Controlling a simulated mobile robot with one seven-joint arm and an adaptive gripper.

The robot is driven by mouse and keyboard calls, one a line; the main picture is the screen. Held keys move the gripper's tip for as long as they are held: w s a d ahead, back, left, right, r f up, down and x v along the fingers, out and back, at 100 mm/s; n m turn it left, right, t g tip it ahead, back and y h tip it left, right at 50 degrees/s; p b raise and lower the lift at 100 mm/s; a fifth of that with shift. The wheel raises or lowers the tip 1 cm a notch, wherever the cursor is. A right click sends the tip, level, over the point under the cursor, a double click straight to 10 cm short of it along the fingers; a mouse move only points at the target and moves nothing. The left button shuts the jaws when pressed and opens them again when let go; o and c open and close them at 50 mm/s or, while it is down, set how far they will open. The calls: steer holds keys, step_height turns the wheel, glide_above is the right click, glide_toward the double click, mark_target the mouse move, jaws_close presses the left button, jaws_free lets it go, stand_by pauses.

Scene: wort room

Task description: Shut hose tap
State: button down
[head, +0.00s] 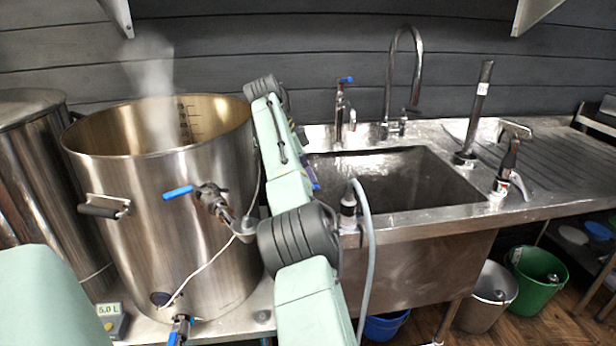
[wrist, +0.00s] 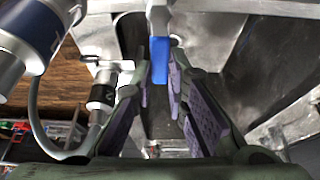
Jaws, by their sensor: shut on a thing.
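In the wrist view, a blue lever (wrist: 160,62) on a pale metal stem lies between the fingertips of my gripper (wrist: 161,78). The purple-padded fingers are closed in on its two sides. A dark-and-metal hose fitting (wrist: 103,95) with a grey hose is just left of the fingers. In the head view, this fitting (head: 348,208) and its grey hose (head: 368,260) are at the sink's front left, right of my arm. My arm hides most of my gripper and the held lever there. I cannot tell how far the lever is turned.
A steaming steel kettle (head: 180,200) with a blue-levered valve (head: 180,192) stands left of my arm. The sink (head: 390,235) is to its right. A blue-levered tap (head: 343,100) and a tall faucet (head: 417,70) stand behind the basin. A spray handle (head: 507,165) stands at right.

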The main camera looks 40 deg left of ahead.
steer(key=shift+d, duration=0.15)
steer(key=c, duration=1.8)
jaws_free()
steer(key=shift+r, duration=0.1)
steer(key=shift+o, duration=1.1)
